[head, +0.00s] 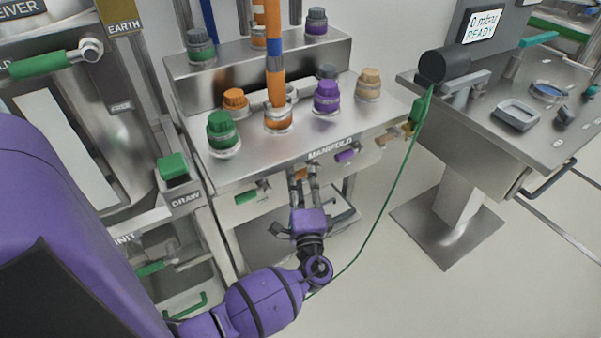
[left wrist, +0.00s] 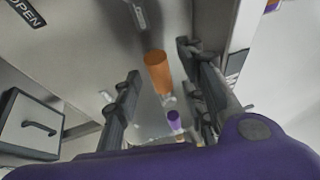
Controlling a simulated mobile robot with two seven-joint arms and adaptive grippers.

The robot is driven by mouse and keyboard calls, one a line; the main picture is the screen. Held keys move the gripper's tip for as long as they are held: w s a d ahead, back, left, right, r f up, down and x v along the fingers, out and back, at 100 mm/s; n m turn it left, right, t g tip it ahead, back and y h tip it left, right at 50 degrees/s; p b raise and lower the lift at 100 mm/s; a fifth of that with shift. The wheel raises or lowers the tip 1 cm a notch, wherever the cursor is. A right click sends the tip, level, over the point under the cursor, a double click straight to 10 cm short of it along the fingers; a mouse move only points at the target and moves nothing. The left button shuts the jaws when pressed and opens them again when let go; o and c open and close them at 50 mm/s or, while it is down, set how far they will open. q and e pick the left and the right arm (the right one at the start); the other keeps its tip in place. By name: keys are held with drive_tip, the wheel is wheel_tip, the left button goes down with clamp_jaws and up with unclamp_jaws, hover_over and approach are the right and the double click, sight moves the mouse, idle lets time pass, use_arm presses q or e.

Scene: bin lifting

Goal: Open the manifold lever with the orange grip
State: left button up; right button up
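The manifold (head: 258,172) is a steel bench unit with a "MANIFOLD" label and several coloured-grip levers along its front face. The orange grip (left wrist: 158,72) shows in the left wrist view between the two fingers; in the head view only a little orange shows by the fingertips. My left gripper (head: 304,176) is at the front face below the label. Its fingers are apart, one on each side of the orange grip, with visible gaps; contact cannot be seen. My right gripper is not in view.
A green-grip lever (head: 247,197) is left of my gripper and a purple-grip lever (head: 345,156) right of it. Coloured caps stand on top, with an orange pipe (head: 275,75). A green cable (head: 383,205) hangs to the right, before a pedestal console (head: 480,135).

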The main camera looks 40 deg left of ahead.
use_arm(q)
drive_tip(key=shift+x, duration=1.2)
clamp_jaws()
